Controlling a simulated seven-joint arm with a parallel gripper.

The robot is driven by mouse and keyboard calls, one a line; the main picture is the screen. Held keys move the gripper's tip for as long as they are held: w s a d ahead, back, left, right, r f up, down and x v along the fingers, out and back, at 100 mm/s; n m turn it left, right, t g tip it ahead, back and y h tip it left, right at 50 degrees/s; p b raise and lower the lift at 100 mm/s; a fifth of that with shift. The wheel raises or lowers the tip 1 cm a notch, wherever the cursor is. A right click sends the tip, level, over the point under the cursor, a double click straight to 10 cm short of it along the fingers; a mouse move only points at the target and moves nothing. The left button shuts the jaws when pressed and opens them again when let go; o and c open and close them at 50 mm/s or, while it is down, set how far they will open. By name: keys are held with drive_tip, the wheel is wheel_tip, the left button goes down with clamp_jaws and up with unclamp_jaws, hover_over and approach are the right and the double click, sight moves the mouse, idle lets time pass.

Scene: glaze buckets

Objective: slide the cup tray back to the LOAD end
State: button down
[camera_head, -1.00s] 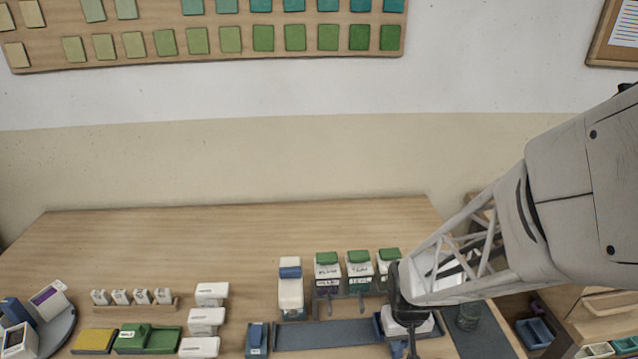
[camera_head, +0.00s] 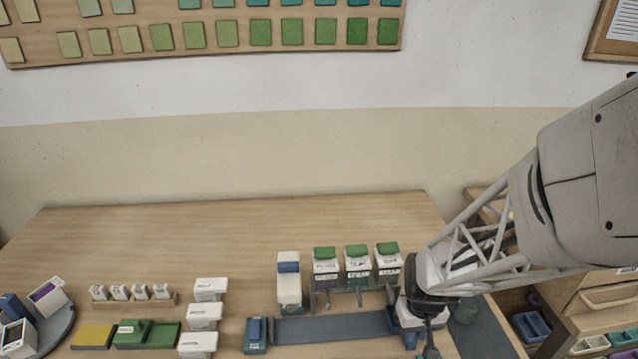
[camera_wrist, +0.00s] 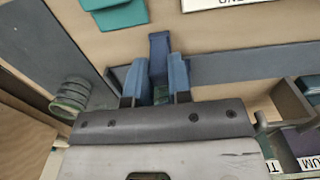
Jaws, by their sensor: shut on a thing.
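The blue cup tray (camera_head: 392,320) is at the right part of the long dark grey-blue track (camera_head: 330,328), with a white piece (camera_head: 408,314) on it. My gripper (camera_head: 431,349) is low at the tray's right side, and the arm hides part of the tray. In the wrist view, the fingers of my gripper (camera_wrist: 157,88) are close together, with a narrow blue upright part (camera_wrist: 159,52) between and beyond them. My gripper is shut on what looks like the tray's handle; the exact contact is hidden. No LOAD label is readable on the track.
White blocks (camera_head: 205,316) stand farther left. The track between the blue block and the tray is clear.

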drive_tip(key=shift+d, duration=0.15)
drive_tip(key=shift+d, duration=2)
drive_tip(key=c, duration=1.1)
unclamp_jaws()
drive_tip(key=shift+r, duration=3.5)
